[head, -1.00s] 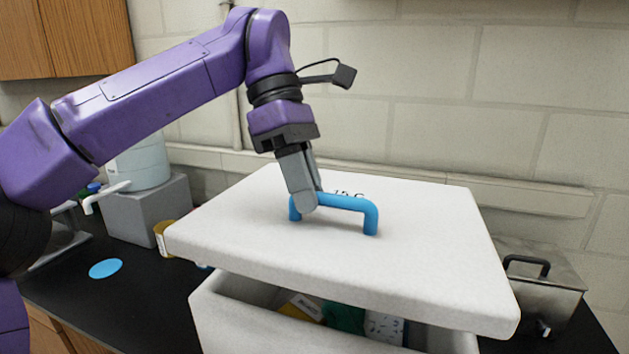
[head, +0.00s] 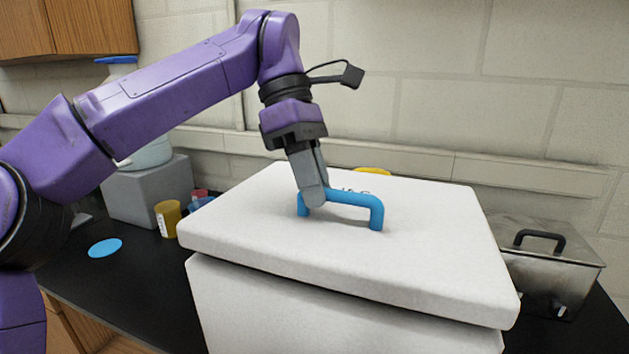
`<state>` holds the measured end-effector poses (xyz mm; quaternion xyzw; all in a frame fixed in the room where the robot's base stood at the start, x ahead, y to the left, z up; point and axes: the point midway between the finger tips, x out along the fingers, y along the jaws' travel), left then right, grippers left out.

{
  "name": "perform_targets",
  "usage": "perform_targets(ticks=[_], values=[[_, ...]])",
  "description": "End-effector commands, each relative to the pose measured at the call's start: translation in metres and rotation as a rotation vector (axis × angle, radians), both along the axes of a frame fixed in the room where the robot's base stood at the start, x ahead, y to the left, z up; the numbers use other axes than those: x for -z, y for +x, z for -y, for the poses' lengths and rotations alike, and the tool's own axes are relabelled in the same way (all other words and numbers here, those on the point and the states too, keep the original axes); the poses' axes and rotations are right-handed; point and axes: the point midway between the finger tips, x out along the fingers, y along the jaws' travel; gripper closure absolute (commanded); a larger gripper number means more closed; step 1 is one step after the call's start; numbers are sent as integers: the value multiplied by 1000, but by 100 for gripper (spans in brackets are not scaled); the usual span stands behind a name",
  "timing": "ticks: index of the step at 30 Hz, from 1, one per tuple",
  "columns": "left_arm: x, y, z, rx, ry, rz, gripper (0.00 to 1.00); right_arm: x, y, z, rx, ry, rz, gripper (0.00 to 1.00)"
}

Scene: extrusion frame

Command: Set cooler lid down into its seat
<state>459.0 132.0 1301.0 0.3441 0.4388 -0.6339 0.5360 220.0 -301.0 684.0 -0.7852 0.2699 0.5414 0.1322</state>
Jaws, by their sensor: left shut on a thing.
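The white cooler lid (head: 270,230) lies over the top of the white cooler box (head: 290,315). A dark gap still shows along the front edge between lid and box, and the lid looks slightly turned and tilted against the box. I cannot tell whether it touches the rim. My left gripper (head: 315,200) is shut on the left part of the lid's blue handle (head: 352,198). The inside of the cooler is hidden by the lid. My right gripper is not in view.
A metal box with a black handle (head: 550,275) stands close to the cooler's right side. A yellow-brown jar (head: 168,218), a grey block (head: 147,192) and a blue disc (head: 105,248) are on the black counter at left. A wall is behind.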

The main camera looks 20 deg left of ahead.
Motion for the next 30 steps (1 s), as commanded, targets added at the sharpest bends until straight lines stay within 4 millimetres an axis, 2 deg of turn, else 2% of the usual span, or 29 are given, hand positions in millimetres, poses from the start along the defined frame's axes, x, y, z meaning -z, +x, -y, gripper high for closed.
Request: perform_targets(ticks=[30], values=[[11,0,0,1,0,0,100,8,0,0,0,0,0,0]])
